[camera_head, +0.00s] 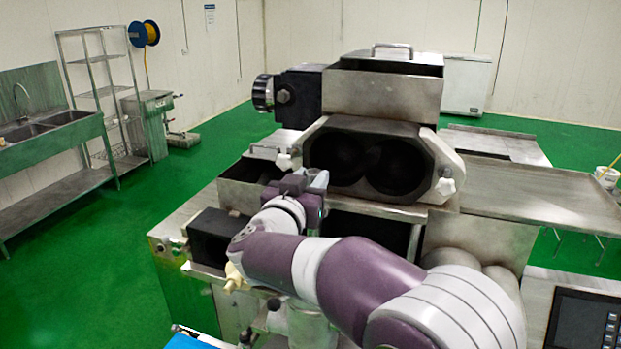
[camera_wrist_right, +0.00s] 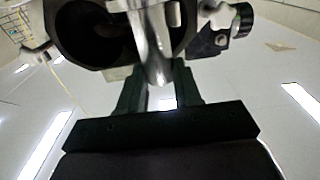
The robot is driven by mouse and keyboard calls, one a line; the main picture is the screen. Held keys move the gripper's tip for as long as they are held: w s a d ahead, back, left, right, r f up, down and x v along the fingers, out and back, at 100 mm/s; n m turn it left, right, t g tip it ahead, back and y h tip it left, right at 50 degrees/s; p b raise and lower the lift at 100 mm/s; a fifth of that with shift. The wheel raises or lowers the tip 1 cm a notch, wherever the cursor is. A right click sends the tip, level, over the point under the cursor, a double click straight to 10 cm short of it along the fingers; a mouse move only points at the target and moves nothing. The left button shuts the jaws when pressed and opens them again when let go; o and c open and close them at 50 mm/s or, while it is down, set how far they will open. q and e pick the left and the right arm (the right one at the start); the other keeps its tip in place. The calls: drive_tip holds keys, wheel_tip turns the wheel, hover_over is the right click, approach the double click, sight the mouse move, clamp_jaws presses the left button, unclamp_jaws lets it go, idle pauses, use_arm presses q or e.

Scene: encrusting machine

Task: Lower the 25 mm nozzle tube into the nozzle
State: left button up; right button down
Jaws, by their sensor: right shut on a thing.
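My right gripper (camera_head: 304,185) is in front of the encrusting machine (camera_head: 382,95), just left of its two-lobed opening. It is shut on a shiny metal tube, the 25 mm nozzle tube (camera_head: 318,181), whose upper end shows beside the fingers. In the right wrist view the tube (camera_wrist_right: 150,40) stands between the two dark fingers of the gripper (camera_wrist_right: 159,82). The tube's far end and the nozzle are hidden or cannot be made out; my right arm covers the area below. My left gripper is not in view.
The two-lobed opening (camera_head: 370,160) has white knobs at its sides. Open metal bins (camera_head: 240,185) and a black box (camera_head: 210,238) lie left of my gripper. A steel side table (camera_head: 540,195) stands right. A sink bench (camera_head: 50,130) and wire rack stand far left, with clear green floor between.

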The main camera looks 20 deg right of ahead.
drive_tip(key=shift+s+r, duration=0.2)
drive_tip(key=shift+s, duration=0.2)
drive_tip(key=shift+s+a+r, duration=0.15)
drive_tip(key=shift+s+a, duration=0.15)
drive_tip(key=shift+s, duration=0.45)
drive_tip(key=shift+w, duration=0.25)
drive_tip(key=shift+w+r+p, duration=0.1)
drive_tip(key=shift+p, duration=0.35)
drive_tip(key=shift+r+p, duration=0.4)
drive_tip(key=shift+r, duration=0.05)
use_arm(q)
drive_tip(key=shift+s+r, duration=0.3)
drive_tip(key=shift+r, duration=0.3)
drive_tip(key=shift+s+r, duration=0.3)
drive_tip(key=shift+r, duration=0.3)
use_arm(e)
drive_tip(key=shift+s, duration=0.25)
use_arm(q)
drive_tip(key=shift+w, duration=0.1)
use_arm(e)
drive_tip(key=shift+w+f, duration=0.1)
